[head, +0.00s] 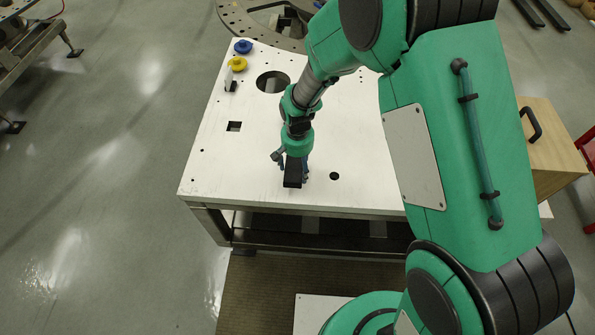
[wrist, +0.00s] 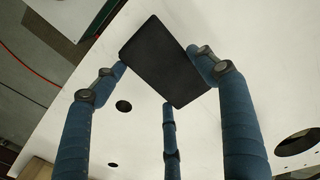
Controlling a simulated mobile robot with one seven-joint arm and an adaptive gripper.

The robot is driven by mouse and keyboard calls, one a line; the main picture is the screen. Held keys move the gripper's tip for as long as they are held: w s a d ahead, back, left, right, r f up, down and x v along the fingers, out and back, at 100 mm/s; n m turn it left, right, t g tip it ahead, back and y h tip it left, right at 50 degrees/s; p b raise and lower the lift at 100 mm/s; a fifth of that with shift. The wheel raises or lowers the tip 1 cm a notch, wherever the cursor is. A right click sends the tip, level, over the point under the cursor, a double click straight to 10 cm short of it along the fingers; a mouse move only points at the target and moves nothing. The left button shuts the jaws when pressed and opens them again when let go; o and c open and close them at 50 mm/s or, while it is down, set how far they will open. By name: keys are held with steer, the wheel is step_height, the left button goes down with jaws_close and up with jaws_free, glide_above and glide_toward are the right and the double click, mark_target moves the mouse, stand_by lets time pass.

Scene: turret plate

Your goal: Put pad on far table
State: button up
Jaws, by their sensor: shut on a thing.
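The pad is a dark, flat rectangular block (head: 292,172). In the head view it hangs at the end of my arm, over the front part of the white table. In the wrist view the pad (wrist: 165,60) sits between the blue fingertips. My gripper (wrist: 163,65) is shut on it, with fingers on its left and right sides and a third finger below it. In the head view my gripper (head: 291,160) is mostly hidden behind the wrist and the pad. I cannot tell whether the pad touches the table. Which table is the far one is not clear.
The white table (head: 225,165) has round and square holes. A blue knob (head: 243,46), a yellow knob (head: 237,64) and a small upright part (head: 230,82) stand at its back left. A metal frame (head: 35,50) is at the far left. A wooden cabinet (head: 550,150) stands right.

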mark_target(298, 169)
steer(key=shift+f, duration=0.1)
steer(key=shift+f, duration=1.65)
steer(key=shift+f, duration=0.25)
steer(key=o, duration=1.1)
steer(key=shift+r, duration=0.15)
step_height(298, 169, up, 12)
steer(key=shift+r, duration=0.1)
